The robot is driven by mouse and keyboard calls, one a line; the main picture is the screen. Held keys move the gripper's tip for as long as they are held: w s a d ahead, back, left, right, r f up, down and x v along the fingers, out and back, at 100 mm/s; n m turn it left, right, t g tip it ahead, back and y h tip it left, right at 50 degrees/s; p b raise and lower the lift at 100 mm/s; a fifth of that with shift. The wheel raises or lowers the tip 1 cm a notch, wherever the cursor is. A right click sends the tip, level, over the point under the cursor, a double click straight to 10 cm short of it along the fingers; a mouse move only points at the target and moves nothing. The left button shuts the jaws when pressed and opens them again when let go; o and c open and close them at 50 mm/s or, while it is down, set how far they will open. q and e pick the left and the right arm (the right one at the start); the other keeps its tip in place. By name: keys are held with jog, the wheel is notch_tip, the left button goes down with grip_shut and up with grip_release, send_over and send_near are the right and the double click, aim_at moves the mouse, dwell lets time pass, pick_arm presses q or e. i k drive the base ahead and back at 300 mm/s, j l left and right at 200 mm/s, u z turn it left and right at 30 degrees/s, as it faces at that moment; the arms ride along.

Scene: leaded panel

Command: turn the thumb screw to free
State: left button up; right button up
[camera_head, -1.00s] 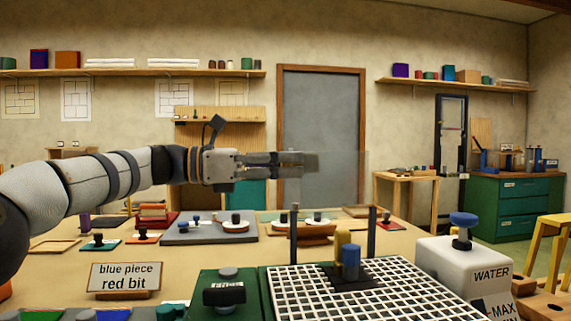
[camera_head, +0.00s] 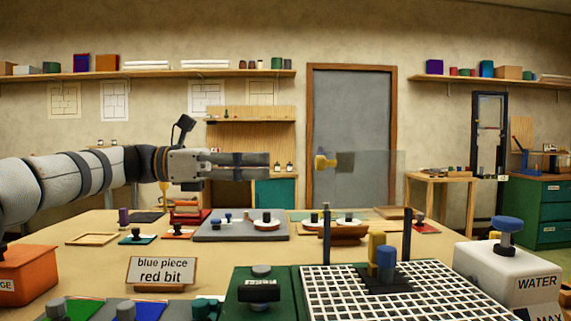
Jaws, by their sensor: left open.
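My left gripper (camera_head: 268,166) points right at about the same height in the picture. It is open and empty, with a clear gap between its fingertips and the yellow knob. My right gripper is not in view.
Below the shield stands a white-grid machine top (camera_head: 345,300) with two dark posts and a blue cylinder (camera_head: 386,262). A white water tank (camera_head: 507,275) is at right. A sign reading "blue piece red bit" (camera_head: 162,272) stands at left on the table.

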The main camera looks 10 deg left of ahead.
aim_at(259, 296)
jog(key=k, duration=1.5)
